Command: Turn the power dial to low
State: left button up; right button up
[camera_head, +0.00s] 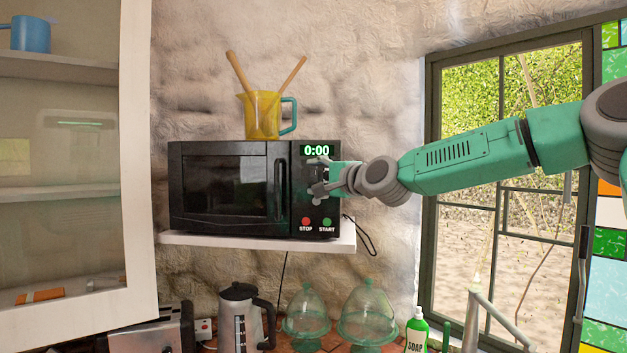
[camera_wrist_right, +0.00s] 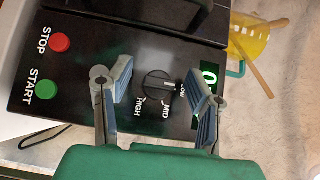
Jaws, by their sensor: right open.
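The black microwave (camera_head: 225,190) stands on a white shelf, its display reading 0:00. In the right wrist view the round black power dial (camera_wrist_right: 160,86) is on the control panel, with HIGH and MID labels beside it and a third, small label at its right that is hard to read. A pale mark on the dial points towards that third label. My right gripper (camera_head: 318,177) is in front of the panel and hides the dial in the head view. In the wrist view its open fingers (camera_wrist_right: 158,94) stand on either side of the dial, with visible gaps. My left gripper is not in view.
Red STOP (camera_head: 306,221) and green START (camera_head: 327,222) buttons sit below the dial. A yellow jug (camera_head: 262,115) with two wooden utensils stands on the microwave. A glass-fronted cabinet (camera_head: 138,150) is at left, a window at right. A kettle (camera_head: 240,310) and glass domes are below.

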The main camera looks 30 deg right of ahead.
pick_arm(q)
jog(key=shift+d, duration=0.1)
pick_arm(e)
jog(key=s, duration=0.7)
jog(key=shift+d, duration=0.15)
